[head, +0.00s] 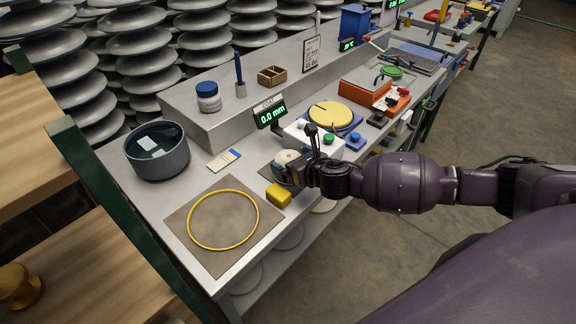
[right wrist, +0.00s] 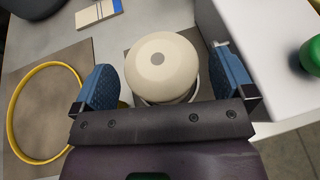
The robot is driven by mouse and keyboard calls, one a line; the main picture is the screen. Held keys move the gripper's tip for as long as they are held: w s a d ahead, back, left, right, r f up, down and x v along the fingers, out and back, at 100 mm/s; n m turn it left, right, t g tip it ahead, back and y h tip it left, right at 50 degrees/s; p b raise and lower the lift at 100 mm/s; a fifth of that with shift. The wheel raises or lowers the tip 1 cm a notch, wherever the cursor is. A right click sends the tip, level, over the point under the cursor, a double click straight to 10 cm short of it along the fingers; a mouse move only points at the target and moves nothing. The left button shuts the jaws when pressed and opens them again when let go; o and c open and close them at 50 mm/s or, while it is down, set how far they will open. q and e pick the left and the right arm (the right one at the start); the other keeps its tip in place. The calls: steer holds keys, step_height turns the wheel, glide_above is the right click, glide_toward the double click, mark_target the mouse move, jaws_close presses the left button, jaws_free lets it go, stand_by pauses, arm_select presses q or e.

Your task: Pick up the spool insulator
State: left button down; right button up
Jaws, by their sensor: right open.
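The spool insulator (head: 287,156) is a cream, rounded piece with a grey centre spot on top, standing on the workbench. In the right wrist view the spool insulator (right wrist: 162,66) sits between the two blue finger pads, with visible gaps on both sides. My right gripper (head: 288,172) is open around it; in the right wrist view my right gripper (right wrist: 166,84) has one finger at each side. Its lower part is mostly hidden by the gripper. My left gripper is out of view.
A yellow block (head: 278,195) lies close to my gripper. A yellow ring (head: 190,225) lies on a brown mat (head: 222,259). A dark pot (head: 181,168) stands left. A white box with a green button (head: 328,138) and a 0.0 mm display (head: 270,114) stand close behind.

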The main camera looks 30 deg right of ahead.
steer(key=shift+w, duration=0.1)
steer(key=c, duration=0.9)
steer(key=shift+c, duration=1)
steer(key=shift+r, duration=0.1)
